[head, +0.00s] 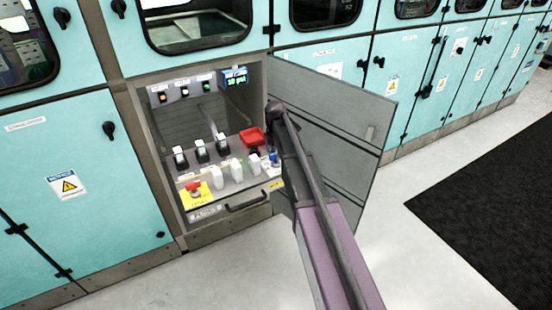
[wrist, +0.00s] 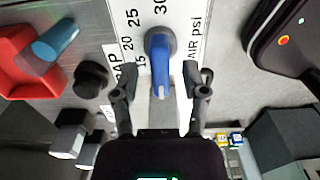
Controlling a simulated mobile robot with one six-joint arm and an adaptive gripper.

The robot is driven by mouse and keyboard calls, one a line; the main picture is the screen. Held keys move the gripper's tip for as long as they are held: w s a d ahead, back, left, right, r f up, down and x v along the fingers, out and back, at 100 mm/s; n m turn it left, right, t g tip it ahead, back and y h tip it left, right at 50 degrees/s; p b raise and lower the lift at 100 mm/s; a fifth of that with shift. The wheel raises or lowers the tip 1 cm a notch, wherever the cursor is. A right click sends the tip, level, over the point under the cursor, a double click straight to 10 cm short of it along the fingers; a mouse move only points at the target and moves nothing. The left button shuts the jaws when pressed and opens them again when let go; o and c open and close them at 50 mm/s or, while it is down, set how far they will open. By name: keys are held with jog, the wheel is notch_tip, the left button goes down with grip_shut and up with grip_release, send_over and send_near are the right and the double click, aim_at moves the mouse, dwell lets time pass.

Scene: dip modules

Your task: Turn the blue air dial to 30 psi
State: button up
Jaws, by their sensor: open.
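The blue air dial (wrist: 160,62) is a round knob with a bar-shaped handle, on a white scale plate (wrist: 192,20) marked "AIR psi" in the wrist view. The numbers 15, 20, 25 and 30 run up beside it; the handle points down toward my gripper (wrist: 164,80). My gripper is open, one finger on each side of the handle, with gaps on both sides. In the head view the blue dial (head: 274,157) shows small beside my arm, and the fingers cannot be made out. A display (head: 235,77) above seems to read 10 psi.
A red part (wrist: 28,62) with a blue-grey lever and a black knob (wrist: 90,79) sit left of the dial. White-topped switches (head: 201,150) and a red stop button (head: 193,187) share the panel. An open grey door (head: 340,115) stands right, behind my arm.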

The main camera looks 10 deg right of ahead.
jog(key=shift+f, duration=0.35)
grip_shut()
